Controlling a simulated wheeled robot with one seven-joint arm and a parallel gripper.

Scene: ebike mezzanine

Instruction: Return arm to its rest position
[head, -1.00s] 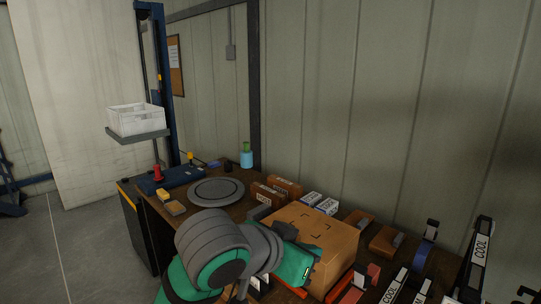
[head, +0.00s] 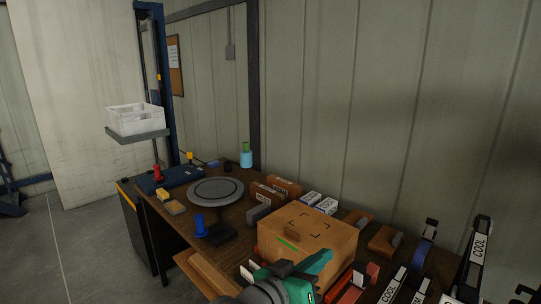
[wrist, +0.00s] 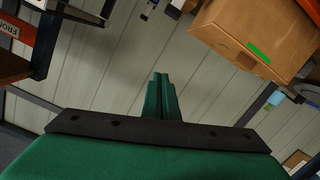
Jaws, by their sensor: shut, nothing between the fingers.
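My gripper (wrist: 161,82) is in the middle of the wrist view, its two green fingers together with nothing between them. In the head view my green and grey arm end (head: 290,289) is at the bottom edge, in front of the cardboard box and overlapping its lower part in the picture. Whether it touches the box cannot be told. The rest of the arm is out of the head view.
The cardboard box (head: 335,239) with green tape stands on the brown workbench (head: 178,225). It also shows in the wrist view (wrist: 240,25). A grey turntable (head: 216,190), a blue object (head: 199,222) and a white crate (head: 136,120) on a lift are further left. Battery-like parts crowd the right.

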